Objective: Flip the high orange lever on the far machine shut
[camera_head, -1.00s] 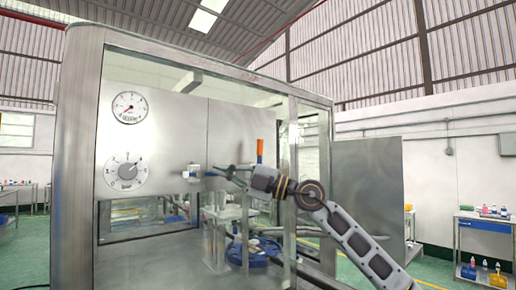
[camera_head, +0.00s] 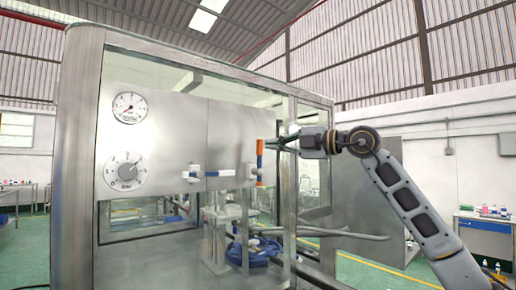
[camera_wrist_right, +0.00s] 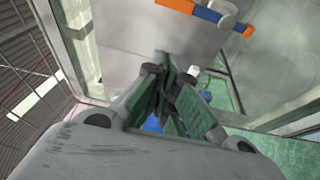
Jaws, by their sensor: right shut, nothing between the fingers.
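The orange lever (camera_head: 259,163) stands upright on the front panel inside the far machine (camera_head: 160,140). My right gripper (camera_head: 272,144) is shut and empty, just right of the lever's upper end. I cannot tell whether it touches the lever. In the right wrist view, the closed fingers (camera_wrist_right: 168,72) point towards the panel, with orange and blue handle parts (camera_wrist_right: 205,13) at the top edge. My left gripper is not in view.
A metal frame post (camera_head: 75,160) with glass stands at the machine's left. Blue parts and hoses (camera_head: 258,250) lie below. An open metal door (camera_head: 345,180) is behind my right arm. A side table with bottles (camera_head: 485,225) stands far right.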

